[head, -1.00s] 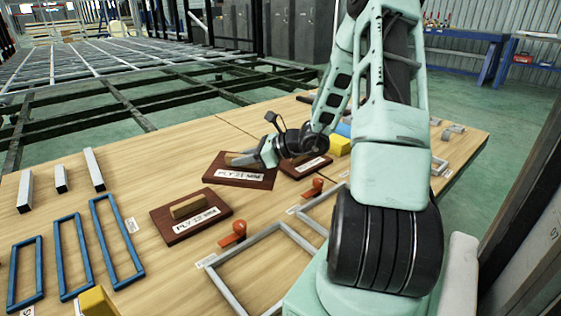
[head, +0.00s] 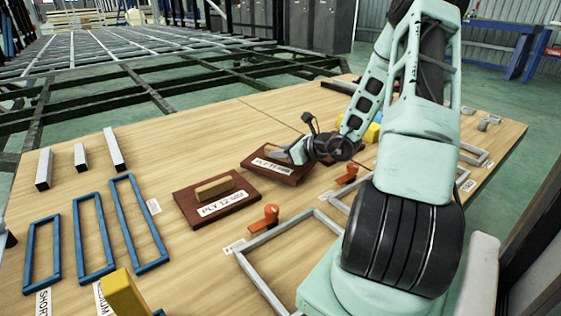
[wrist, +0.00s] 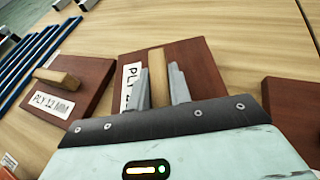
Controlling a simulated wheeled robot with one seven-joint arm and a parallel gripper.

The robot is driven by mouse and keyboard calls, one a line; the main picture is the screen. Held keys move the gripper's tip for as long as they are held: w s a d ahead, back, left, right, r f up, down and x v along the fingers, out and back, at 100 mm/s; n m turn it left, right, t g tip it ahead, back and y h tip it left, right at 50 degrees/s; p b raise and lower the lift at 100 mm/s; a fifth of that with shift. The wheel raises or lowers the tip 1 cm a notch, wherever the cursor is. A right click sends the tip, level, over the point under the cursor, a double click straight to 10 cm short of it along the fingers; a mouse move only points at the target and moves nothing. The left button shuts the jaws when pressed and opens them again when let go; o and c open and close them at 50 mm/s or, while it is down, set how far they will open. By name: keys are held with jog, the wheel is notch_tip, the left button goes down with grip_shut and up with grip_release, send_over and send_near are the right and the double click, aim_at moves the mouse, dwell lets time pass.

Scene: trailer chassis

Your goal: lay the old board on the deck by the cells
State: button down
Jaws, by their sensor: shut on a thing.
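My gripper (head: 292,152) is shut on the wooden handle (wrist: 157,78) of a dark red-brown board (wrist: 205,62) marked "PLY 2…", the rest of its label being covered by a finger in the wrist view. In the head view this board (head: 262,172) is at the middle of the wooden table, its right part behind my gripper. I cannot tell whether it touches the table. A similar board marked PLY 12 (head: 187,207) lies to its left, with its own handle. Another dark board (wrist: 290,103) lies to the right in the wrist view. No board is marked as old, and I see nothing clearly marked as cells.
The wooden table (head: 200,140) holds blue frames (head: 126,232), grey frames (head: 262,285), orange-red clamps (head: 265,217), grey bars (head: 113,148) and yellow blocks (head: 122,292). The dark trailer chassis (head: 130,82) lies beyond.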

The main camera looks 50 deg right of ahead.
jog(key=shift+f, duration=0.65)
jog(key=shift+f, duration=0.15)
jog(key=c, duration=1.3)
grip_release()
